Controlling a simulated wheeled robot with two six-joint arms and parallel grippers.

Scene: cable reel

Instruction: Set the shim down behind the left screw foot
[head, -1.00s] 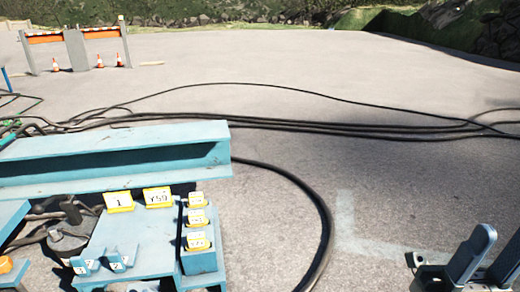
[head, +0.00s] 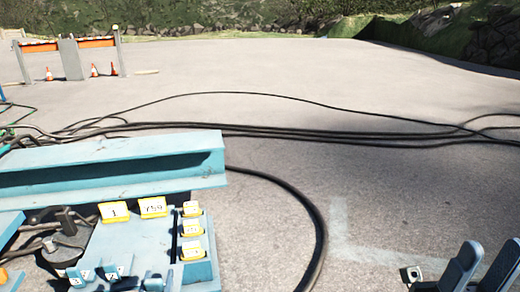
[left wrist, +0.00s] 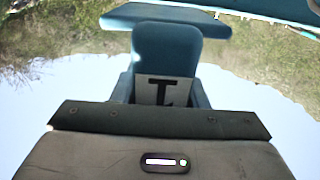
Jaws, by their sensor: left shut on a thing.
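My left gripper (left wrist: 165,98) is shut on a blue piece, the shim (left wrist: 165,45), in the left wrist view. In the head view I cannot make out the left gripper with certainty. My right gripper (head: 484,268) is at the bottom right corner, its two fingers apart and empty. A grey round piece with a dark upright bolt (head: 67,245) stands at the lower left; it may be the left screw foot. The ground behind it is partly hidden by the beam.
A long blue beam (head: 110,165) lies at the left. A light blue stand (head: 135,245) carries several yellow tags and small numbered blue pieces (head: 113,272). Black cables (head: 300,205) run across the ground. Open pavement (head: 400,190) lies at the right. A barrier and cones stand far back.

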